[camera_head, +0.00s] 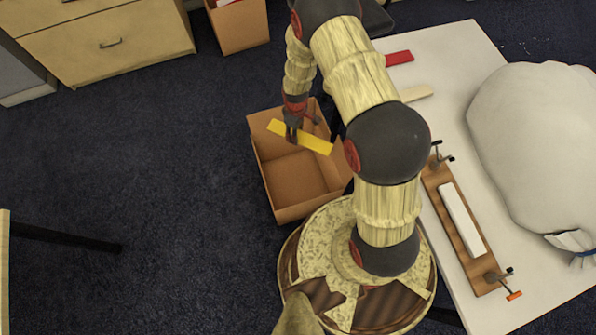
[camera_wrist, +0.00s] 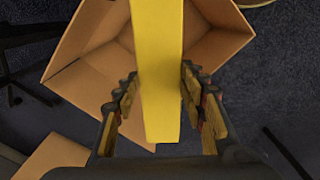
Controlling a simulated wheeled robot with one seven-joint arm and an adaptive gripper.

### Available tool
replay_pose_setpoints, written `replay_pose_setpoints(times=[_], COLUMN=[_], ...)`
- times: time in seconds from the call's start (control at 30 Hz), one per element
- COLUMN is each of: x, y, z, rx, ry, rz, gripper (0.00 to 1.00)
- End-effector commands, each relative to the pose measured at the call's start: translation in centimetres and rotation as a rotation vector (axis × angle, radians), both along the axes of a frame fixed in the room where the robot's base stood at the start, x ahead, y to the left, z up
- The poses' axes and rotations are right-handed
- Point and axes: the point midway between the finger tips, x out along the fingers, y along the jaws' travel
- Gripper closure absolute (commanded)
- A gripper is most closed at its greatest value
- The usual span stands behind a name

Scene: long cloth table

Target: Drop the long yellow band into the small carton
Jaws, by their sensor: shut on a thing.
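The long yellow band (camera_head: 316,143) is a flat, straight strip. My gripper (camera_head: 292,134) is shut on it and holds it level above an open brown carton (camera_head: 295,212) on the floor. In the wrist view the yellow band (camera_wrist: 162,75) runs between my gripper's fingers (camera_wrist: 160,95), with the open carton (camera_wrist: 85,95) below it. Part of the carton's right side is hidden behind my arm in the head view.
A second carton (camera_head: 241,28) stands at the top, by a wooden drawer cabinet (camera_head: 110,45). The white table (camera_head: 455,60) at right bears a red strip (camera_head: 399,58), a cream strip (camera_head: 416,93), a wooden clamp board (camera_head: 447,205) and a large white bundle (camera_head: 530,140). Dark floor at left is mostly clear.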

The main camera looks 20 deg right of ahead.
Motion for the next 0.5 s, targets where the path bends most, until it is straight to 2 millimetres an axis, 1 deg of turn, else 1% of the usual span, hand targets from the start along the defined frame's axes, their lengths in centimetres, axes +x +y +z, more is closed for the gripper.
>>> replay_pose_setpoints(times=[0.03,0.3,0.4,0.5], x=[0.0,0.0,0.0,0.0], y=[0.0,0.0,0.0,0.0], z=[-0.8,-3.9,-4.5,-4.8], rx=[0.000,0.000,0.000,-0.001], ry=[0.001,0.001,0.001,0.001], rz=[0.000,0.000,0.000,0.000], gripper=[0.84,0.84,0.84,0.84])
